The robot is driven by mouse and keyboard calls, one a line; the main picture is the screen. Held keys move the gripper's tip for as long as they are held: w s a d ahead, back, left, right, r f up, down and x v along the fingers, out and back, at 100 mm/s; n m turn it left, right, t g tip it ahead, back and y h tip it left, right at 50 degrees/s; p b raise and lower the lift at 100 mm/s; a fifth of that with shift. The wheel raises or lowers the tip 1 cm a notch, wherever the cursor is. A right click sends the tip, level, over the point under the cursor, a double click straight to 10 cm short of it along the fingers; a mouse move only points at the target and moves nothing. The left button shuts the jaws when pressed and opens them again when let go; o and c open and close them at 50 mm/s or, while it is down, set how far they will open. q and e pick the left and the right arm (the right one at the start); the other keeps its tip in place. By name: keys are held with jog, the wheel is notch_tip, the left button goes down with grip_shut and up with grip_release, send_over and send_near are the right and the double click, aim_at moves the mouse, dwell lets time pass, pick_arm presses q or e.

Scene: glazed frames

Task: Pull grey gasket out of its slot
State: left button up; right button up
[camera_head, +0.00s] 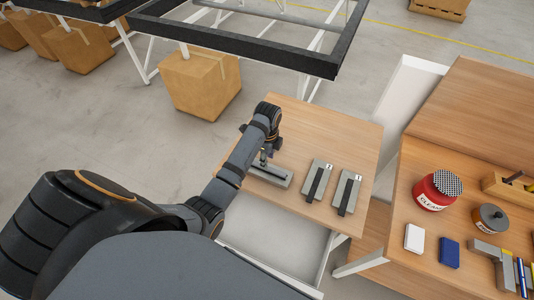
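A grey slotted block (282,180) lies near the left edge of the small wooden table. My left gripper (264,160) points down at it from above, at or just over its slot. The gripper is too small and partly hidden by my own arm, so I cannot tell whether it is open or touches anything. I cannot make out the grey gasket separately from this block. Two more grey blocks, a middle one (322,168) and a right one (353,181), each hold a black strip and carry a small white label. My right gripper is not in view.
The wooden table (345,138) is clear behind the blocks. A bench at right holds a red cleaner can (436,190), a grey round tin (488,220), a white block (414,238) and a blue block (449,253). A black frame (235,43) stands behind the table.

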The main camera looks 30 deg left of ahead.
pick_arm(q)
notch_tip(320, 180, down, 2)
jog(key=shift+s+f, duration=0.25)
jog(key=shift+f, duration=0.85)
jog(key=shift+c, duration=1.4)
jog(key=c, duration=0.5)
grip_shut()
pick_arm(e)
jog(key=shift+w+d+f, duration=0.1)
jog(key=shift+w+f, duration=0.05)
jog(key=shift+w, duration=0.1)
